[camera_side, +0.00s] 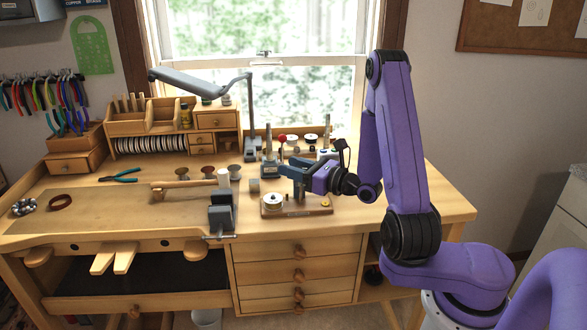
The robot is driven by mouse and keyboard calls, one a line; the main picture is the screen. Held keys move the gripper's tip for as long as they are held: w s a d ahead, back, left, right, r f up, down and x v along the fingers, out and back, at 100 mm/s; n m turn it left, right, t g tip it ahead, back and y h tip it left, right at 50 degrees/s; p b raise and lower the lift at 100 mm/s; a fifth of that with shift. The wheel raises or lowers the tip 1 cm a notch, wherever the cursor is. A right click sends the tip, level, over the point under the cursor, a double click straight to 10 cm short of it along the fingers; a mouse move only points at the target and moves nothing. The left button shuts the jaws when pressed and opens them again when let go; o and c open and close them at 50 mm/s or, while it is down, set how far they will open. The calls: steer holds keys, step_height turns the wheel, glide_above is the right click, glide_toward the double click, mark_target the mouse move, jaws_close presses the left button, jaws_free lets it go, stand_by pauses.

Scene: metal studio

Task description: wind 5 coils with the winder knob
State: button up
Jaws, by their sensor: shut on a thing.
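The winder stands near the front right of the workbench. It has a wooden base (312,211), a pale round spool (272,202) on its left end and a small yellowish part (325,203) on its right end. My gripper (297,199) points down over the middle of the base, just right of the spool. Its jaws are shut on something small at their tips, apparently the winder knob. The jaws hide the knob, and the number of coils wound is too small to tell.
A dark vise-like block (221,212) stands left of the winder at the bench's front edge. A lamp stand (251,149) and several small tools and spools stand behind. A mallet (182,187) and green-handled pliers (118,176) lie further left. The bench right of the winder is clear.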

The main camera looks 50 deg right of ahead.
steer(key=shift+d+m+h, duration=0.15)
steer(key=shift+m+h, duration=0.65)
steer(key=shift+h, duration=0.8)
steer(key=o, duration=1)
steer(key=shift+c, duration=0.2)
steer(key=s, duration=0.7)
steer(key=shift+s, duration=0.25)
